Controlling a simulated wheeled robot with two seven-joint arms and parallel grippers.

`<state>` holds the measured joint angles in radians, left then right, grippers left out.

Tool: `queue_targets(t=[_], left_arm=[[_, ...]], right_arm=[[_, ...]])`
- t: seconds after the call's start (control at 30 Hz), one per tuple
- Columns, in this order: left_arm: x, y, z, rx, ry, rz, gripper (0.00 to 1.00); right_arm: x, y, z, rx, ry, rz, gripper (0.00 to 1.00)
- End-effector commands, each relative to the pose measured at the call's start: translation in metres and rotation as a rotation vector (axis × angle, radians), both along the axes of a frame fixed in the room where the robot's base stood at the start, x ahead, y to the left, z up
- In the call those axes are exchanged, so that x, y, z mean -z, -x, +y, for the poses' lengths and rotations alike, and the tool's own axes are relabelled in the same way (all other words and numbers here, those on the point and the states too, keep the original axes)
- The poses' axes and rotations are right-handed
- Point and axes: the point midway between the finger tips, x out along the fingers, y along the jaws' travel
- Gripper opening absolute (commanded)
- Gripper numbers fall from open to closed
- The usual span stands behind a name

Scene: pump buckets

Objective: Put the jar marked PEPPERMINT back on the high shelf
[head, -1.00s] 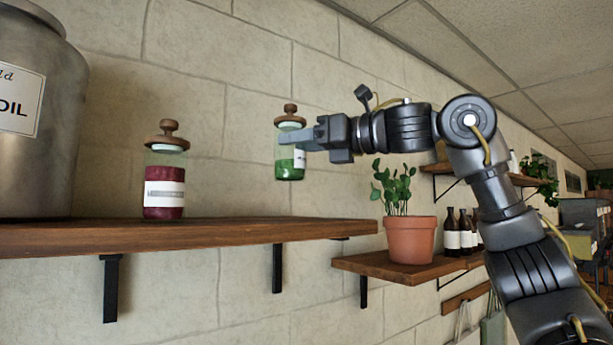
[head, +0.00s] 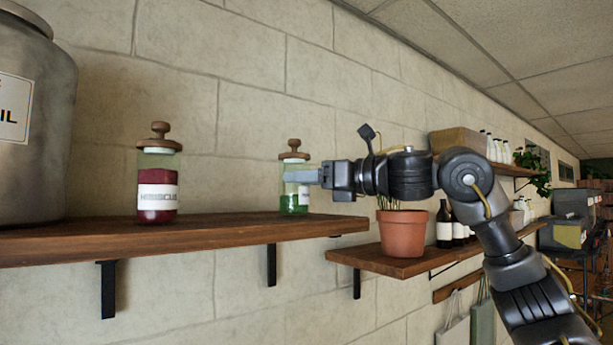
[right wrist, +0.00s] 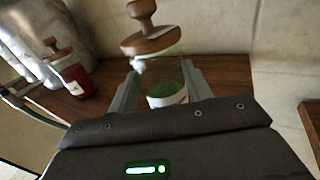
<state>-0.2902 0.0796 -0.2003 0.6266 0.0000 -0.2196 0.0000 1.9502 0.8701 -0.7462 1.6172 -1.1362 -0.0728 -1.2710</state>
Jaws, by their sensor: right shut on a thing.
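The jar (head: 294,204) has green contents, a clear upper part and a round wooden lid with a knob. Its white label is mostly covered by my gripper, so the name cannot be read. My right gripper (head: 290,175) is shut on it from the right. The jar is upright over the right part of the high wooden shelf (head: 200,230), its base at about board level. I cannot tell whether it touches. The right wrist view shows the lid (right wrist: 150,40) and green contents (right wrist: 167,93) between the fingers. My left gripper is not in view.
A red jar marked HIBISCUS (head: 157,190) and a large metal canister (head: 35,130) stand left on the shelf. The board between the jars is clear. A lower shelf (head: 375,262) holds a potted plant (head: 404,235) and dark bottles (head: 445,230).

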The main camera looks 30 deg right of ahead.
Motion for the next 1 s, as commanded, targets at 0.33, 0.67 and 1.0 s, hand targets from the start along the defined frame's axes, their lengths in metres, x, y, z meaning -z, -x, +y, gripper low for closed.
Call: queue_targets(t=[0.33,0.67,1.0], left_arm=[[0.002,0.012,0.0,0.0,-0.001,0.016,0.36],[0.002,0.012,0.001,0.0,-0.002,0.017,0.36],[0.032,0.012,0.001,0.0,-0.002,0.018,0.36]], right_arm=[[0.003,0.0,0.001,-0.001,0.001,0.001,0.64],[0.002,0.0,0.001,-0.001,0.001,0.001,0.71],[0.005,0.038,-0.027,0.001,-0.002,-0.003,0.71]])
